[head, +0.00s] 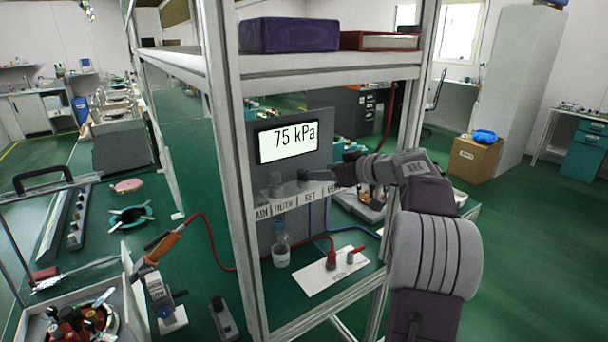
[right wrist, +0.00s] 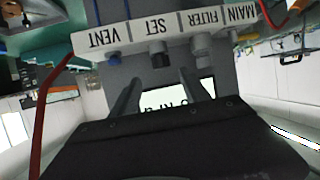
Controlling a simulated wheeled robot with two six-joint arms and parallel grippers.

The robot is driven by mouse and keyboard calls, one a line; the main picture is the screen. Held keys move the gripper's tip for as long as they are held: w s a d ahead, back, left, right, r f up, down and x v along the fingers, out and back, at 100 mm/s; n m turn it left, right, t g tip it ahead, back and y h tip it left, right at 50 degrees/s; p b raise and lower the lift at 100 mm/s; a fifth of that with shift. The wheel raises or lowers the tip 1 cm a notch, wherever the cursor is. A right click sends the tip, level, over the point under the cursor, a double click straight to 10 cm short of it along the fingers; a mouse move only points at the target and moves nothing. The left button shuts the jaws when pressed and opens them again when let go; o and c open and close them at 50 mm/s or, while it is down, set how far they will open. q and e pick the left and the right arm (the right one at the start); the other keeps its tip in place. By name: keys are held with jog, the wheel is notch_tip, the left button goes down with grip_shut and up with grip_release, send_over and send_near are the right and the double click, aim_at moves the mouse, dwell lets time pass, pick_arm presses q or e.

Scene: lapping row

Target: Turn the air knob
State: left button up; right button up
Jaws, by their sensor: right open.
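A grey air panel (head: 290,150) stands in the metal frame, with a lit display (head: 288,142) reading 75 kPa. Below it is a label strip (head: 290,200) marked MAIN, FILTER, SET and VENT. A dark knob (right wrist: 160,57) sits at the SET label, and it also shows in the head view (head: 303,176). A grey knob (right wrist: 202,50) is at FILTER and a small blue one (right wrist: 113,60) at VENT. My right gripper (right wrist: 158,82) is open and empty, its fingers pointing toward the SET knob, which lies between their lines, apart from them. My left gripper is out of view.
Frame posts (head: 222,170) flank the panel, and a shelf (head: 330,64) with boxes is above. A bottle (head: 281,248) and a white plate (head: 323,275) with red and grey fittings stand below. A red hose (right wrist: 48,110) passes beside the gripper.

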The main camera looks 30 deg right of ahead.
aim_at(306, 172)
jog(key=p+x, duration=0.1)
jog(key=x, duration=0.5)
jog(key=shift+w+a, duration=0.2)
jog(key=shift+a, duration=0.05)
jog(key=shift+w+f, duration=0.25)
jog(key=shift+w, duration=0.2)
jog(key=shift+w+a+f, duration=0.1)
jog(key=shift+w, duration=0.05)
